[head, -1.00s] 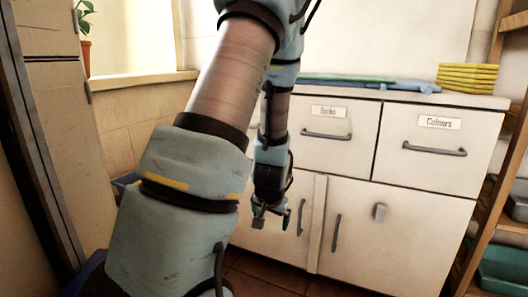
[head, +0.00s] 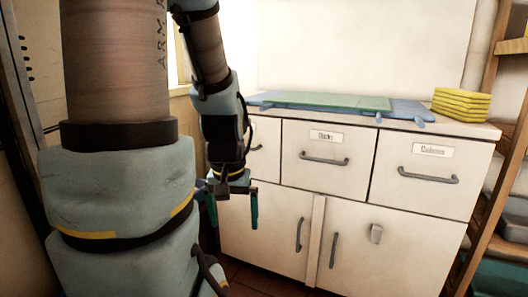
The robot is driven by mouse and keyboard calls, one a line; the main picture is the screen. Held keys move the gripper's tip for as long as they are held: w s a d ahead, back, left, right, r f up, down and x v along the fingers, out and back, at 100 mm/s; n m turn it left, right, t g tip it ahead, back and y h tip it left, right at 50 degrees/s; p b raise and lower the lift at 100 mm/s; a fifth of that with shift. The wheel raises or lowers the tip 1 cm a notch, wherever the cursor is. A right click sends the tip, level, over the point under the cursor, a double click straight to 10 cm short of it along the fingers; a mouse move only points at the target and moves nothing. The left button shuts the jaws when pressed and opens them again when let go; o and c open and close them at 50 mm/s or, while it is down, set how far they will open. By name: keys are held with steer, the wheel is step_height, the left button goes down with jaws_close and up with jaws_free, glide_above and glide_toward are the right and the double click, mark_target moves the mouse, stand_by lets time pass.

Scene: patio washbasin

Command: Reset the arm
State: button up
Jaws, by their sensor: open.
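My gripper (head: 233,208) hangs at the end of my arm, left of the middle in the head view. Its two greenish fingers point down and stand apart, with nothing between them. It is in front of the left part of the white cabinet (head: 270,205), below the level of the worktop. My arm's thick links fill the left side of the picture and hide what is behind them.
A green and blue mat (head: 330,101) lies on the cabinet top. A stack of yellow cloths (head: 461,104) sits at its right end. Drawers with grey handles (head: 324,159) face me. A wooden shelf (head: 501,190) stands at the right, a window at the upper left.

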step_height(320, 180, up, 25)
steer(key=p, duration=2.2)
steer(key=shift+p, duration=0.35)
steer(key=shift+f, duration=0.1)
